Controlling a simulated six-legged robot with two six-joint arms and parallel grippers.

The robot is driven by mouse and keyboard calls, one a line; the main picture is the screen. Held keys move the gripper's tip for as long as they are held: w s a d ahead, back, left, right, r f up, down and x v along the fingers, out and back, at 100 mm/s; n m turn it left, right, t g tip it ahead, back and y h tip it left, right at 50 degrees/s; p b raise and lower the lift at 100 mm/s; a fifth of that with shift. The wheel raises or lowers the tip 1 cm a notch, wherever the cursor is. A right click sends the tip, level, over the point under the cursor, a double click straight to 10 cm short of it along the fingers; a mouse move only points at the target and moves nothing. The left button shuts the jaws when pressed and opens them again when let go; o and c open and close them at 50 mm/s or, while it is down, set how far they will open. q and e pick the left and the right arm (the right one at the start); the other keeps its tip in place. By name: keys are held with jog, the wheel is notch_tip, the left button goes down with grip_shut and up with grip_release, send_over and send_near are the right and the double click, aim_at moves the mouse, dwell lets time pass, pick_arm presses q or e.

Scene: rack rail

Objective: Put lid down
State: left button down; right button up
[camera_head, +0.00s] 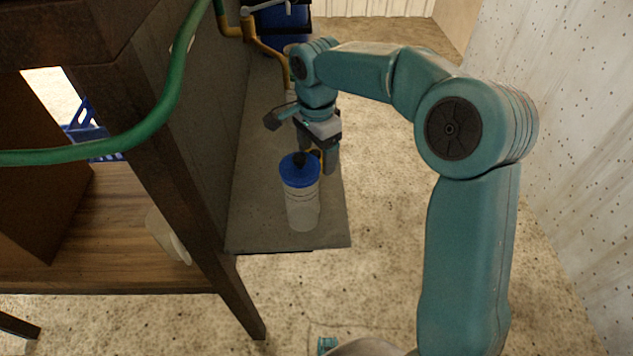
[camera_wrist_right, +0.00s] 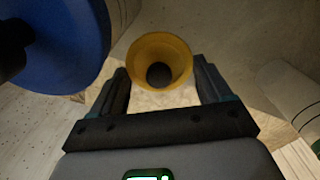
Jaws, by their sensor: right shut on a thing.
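A blue lid with a black knob (camera_head: 299,170) sits on top of a whitish clear jar (camera_head: 302,208), upright near the front end of the grey shelf. In the right wrist view the blue lid (camera_wrist_right: 65,45) shows large at the left edge, close beside the fingers. My right gripper (camera_head: 320,153) points down just behind and to the right of the lid. In the wrist view it (camera_wrist_right: 162,90) is shut on a yellow flared, funnel-like piece (camera_wrist_right: 178,55) with a dark round centre. I cannot tell whether this piece touches the jar. My left gripper is out of view.
The grey shelf (camera_head: 275,235) is narrow, with a drop to the speckled floor on its right. A green hose (camera_head: 165,115) crosses at the left. A pale ringed cylinder (camera_wrist_right: 292,95) stands right of my fingers. A blue container (camera_head: 282,30) stands far back.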

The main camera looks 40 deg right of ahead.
aim_at(317, 151)
notch_tip(317, 151, down, 9)
jog(key=shift+w+r+b, duration=0.1)
jog(key=shift+b, duration=0.65)
jog(key=shift+r, duration=0.1)
jog(key=o, duration=1)
jog(key=shift+f, duration=0.2)
jog(key=shift+c, duration=0.2)
jog(key=shift+r, duration=0.25)
notch_tip(317, 151, up, 12)
jog(key=p, duration=0.3)
